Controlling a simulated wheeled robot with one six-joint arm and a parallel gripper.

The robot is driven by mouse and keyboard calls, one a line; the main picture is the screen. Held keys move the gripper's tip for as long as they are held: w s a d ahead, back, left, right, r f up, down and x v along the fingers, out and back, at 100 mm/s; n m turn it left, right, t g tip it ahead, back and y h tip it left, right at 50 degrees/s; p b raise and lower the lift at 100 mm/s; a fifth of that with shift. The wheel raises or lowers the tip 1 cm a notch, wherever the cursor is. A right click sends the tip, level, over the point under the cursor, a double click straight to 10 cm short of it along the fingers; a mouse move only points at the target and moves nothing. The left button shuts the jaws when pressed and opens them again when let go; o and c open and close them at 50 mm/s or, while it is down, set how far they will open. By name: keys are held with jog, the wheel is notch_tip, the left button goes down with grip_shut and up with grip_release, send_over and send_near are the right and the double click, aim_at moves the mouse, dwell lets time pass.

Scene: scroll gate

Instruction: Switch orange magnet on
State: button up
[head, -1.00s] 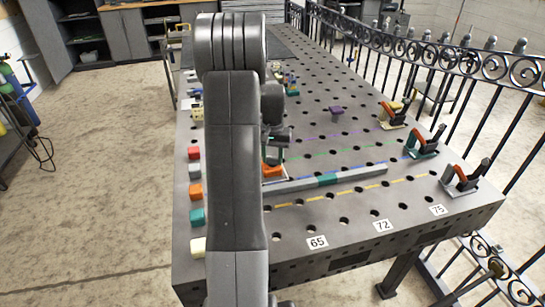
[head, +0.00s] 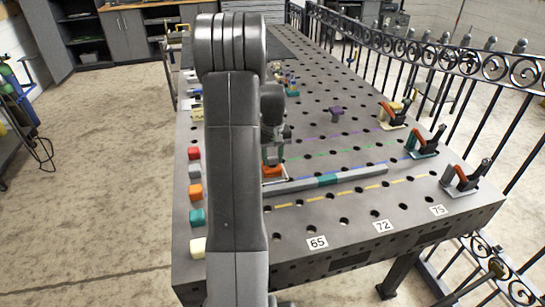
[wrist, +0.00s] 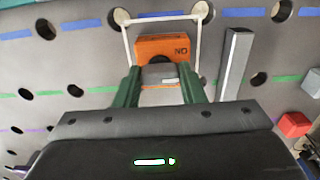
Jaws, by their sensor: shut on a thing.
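The orange magnet (wrist: 178,47) is a small block lying inside a thin white square outline on the table. Lettering on its face reads upside down or partly, like "ND". A dark rounded part shows at its near edge, between the fingers. In the head view the magnet (head: 273,171) sits by the left end of a grey bar, partly hidden by my arm. My gripper (wrist: 159,88) has green fingers, shut at the magnet's near side. The exact contact is hard to see. In the head view my gripper (head: 271,155) points down at the magnet.
Several coloured blocks (head: 195,191) line the left table edge. Toggle clamps (head: 461,178) stand along the right edge. The black fence (head: 450,60) runs beyond.

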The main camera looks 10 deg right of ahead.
aim_at(272, 157)
jog(key=o, duration=1)
notch_tip(272, 157, up, 14)
jog(key=shift+f, duration=0.1)
notch_tip(272, 157, down, 14)
jog(key=shift+r, duration=0.1)
dwell(0.7)
